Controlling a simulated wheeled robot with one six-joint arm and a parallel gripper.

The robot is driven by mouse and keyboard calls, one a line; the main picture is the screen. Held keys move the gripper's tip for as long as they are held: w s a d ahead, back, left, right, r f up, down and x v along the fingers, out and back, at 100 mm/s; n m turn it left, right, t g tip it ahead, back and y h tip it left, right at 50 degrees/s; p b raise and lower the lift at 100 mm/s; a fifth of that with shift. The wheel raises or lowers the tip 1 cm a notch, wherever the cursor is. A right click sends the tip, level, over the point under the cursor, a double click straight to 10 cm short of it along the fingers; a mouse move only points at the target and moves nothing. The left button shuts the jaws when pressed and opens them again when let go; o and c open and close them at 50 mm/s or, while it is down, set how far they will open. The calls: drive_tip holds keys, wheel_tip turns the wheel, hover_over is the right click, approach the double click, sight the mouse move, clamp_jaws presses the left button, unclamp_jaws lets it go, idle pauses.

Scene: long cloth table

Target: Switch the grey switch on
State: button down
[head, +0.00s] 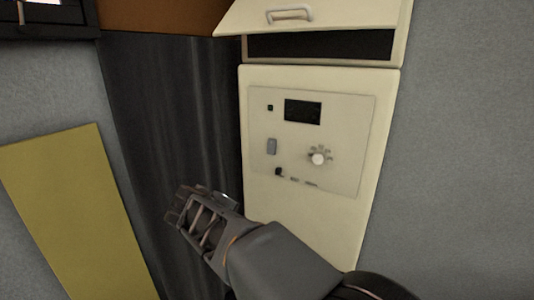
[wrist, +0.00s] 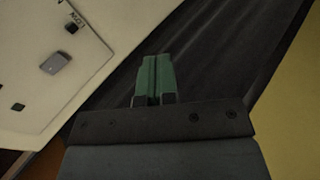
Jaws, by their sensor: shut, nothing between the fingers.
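The grey switch (head: 272,146) is a small upright rectangle on the left part of a cream control panel (head: 345,120). It also shows in the wrist view as a grey block (wrist: 55,63) at the upper left. Whether it is on or off I cannot tell. My gripper (head: 182,205) is below and to the left of the switch in the head view, in front of the dark curtain-like surface. In the wrist view its green-tipped fingers (wrist: 155,78) are together and empty. They point at the dark surface, apart from the panel and the switch.
The panel also carries a black display (head: 303,112), a white knob (head: 318,158), a small black button (head: 270,107) and a dark piece (head: 279,172) under the switch. Above is a raised flap with a handle (head: 289,14). A yellow board (head: 75,205) stands at left.

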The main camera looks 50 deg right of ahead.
sight(270, 151)
drive_tip(key=w+d+r+n+h, duration=0.1)
drive_tip(key=w+d+r+h, duration=0.4)
drive_tip(key=d+r, duration=0.5)
drive_tip(key=shift+w+d+r+h, duration=0.25)
drive_tip(key=shift+w+r+h, duration=0.15)
drive_tip(key=shift+h, duration=0.6)
drive_tip(key=p+x, duration=0.3)
drive_tip(key=x, duration=1.1)
drive_tip(key=shift+w+p, duration=0.15)
drive_tip(key=shift+p, duration=0.25)
drive_tip(key=shift+a, duration=0.1)
